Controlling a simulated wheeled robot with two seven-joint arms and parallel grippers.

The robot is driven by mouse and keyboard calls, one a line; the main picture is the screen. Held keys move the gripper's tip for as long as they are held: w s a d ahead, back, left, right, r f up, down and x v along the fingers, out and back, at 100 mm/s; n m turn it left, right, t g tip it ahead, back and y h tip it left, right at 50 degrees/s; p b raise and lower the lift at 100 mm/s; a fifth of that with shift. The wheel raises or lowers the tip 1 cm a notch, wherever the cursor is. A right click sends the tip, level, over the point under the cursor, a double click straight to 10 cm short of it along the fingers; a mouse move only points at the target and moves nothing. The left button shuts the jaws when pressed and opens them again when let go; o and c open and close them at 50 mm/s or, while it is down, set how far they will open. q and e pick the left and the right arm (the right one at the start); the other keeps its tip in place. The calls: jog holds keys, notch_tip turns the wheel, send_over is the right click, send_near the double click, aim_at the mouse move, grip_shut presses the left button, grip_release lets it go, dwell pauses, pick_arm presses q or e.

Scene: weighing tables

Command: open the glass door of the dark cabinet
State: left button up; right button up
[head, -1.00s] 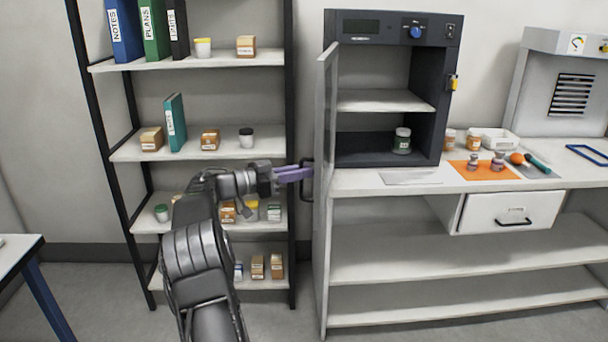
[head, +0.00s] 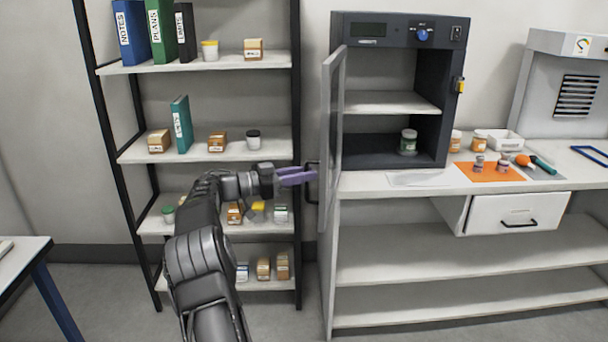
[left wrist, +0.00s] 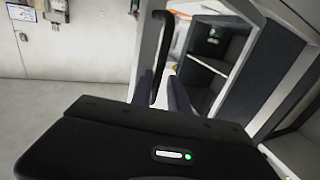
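The dark cabinet (head: 400,31) stands on the white bench with its front open. Its glass door (head: 332,130) is swung far out to the left and shows nearly edge-on. The dark bar handle (head: 313,184) is on the door's outer face; it also shows in the left wrist view (left wrist: 164,50). My left gripper (head: 312,175) has its purple fingers at the handle. In the left wrist view the fingers (left wrist: 162,90) stand apart, with the bar's lower part between them; contact cannot be made out. My right gripper is not in view.
A green-labelled jar (head: 408,142) stands inside the cabinet. A shelf rack (head: 215,149) with binders, boxes and jars is behind my left arm. The bench (head: 375,183) bears an orange mat (head: 488,174) and small jars. A blue-legged table (head: 22,249) is at lower left.

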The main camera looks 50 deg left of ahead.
pick_arm(q)
jog(key=v, duration=0.7)
jog(key=shift+s, duration=0.4)
jog(key=shift+a, duration=0.1)
dwell(0.5)
